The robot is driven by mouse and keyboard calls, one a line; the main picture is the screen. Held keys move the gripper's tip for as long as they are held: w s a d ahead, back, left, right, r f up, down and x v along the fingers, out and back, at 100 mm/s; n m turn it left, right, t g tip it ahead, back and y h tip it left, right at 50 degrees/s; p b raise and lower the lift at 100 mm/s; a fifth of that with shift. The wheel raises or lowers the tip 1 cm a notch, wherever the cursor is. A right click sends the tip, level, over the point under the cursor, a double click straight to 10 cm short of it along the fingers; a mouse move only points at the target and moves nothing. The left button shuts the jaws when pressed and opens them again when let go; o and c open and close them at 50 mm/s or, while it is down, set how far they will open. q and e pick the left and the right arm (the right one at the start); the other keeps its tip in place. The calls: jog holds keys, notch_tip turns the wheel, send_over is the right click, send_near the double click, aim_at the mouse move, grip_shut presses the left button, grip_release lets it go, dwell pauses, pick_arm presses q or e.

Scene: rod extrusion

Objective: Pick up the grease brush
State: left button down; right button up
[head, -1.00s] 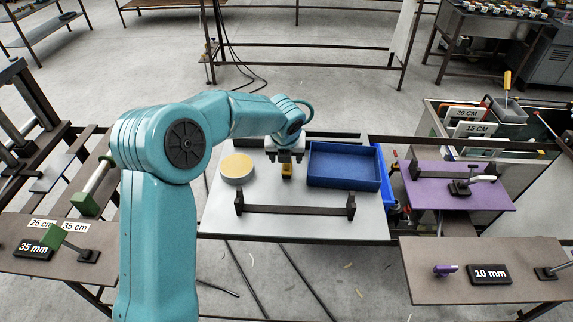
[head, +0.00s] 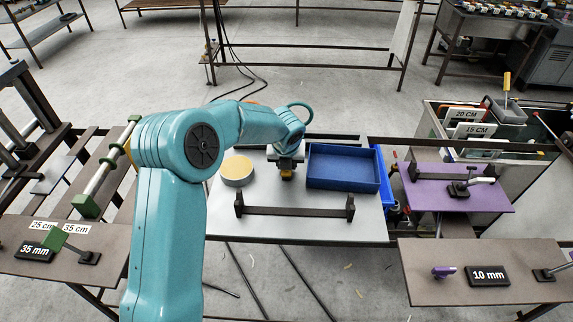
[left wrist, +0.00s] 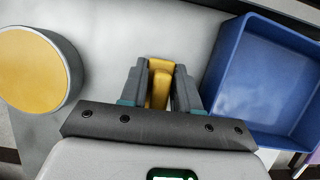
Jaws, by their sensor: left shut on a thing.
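The grease brush (left wrist: 159,88) shows as a yellow piece between the fingers of my left gripper (left wrist: 160,85) in the left wrist view. The fingers are shut on it. In the head view, the yellow of the brush (head: 287,174) shows just below my left gripper (head: 287,166), over the light work table (head: 310,225). Most of the brush is hidden by the fingers. I cannot tell whether it touches the table. My right gripper is not in view.
A round tin with a yellow top (head: 237,168) is left of the gripper. A blue tray (head: 343,182) is close on the right. A dark bar on two posts (head: 295,210) crosses the table's front. A purple board (head: 455,193) stands farther right.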

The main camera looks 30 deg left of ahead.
pick_arm(q)
notch_tip(320, 180, up, 20)
jog(key=shift+p, duration=0.4)
